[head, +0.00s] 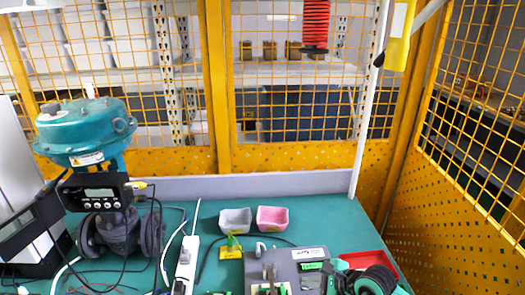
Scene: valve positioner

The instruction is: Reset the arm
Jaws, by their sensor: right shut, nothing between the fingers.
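My left gripper is not in view. The valve positioner stands at the left: a teal domed actuator (85,128) above a black unit with a small display (98,193), upright on the green table (325,220).
A grey bin (235,220) and a pink bin (272,219) stand mid-table. In front are a grey box (312,254) and a white power strip (187,262). Cables lie at left. A white pole (367,110) rises at the back edge; yellow mesh fencing (285,160) encloses the table.

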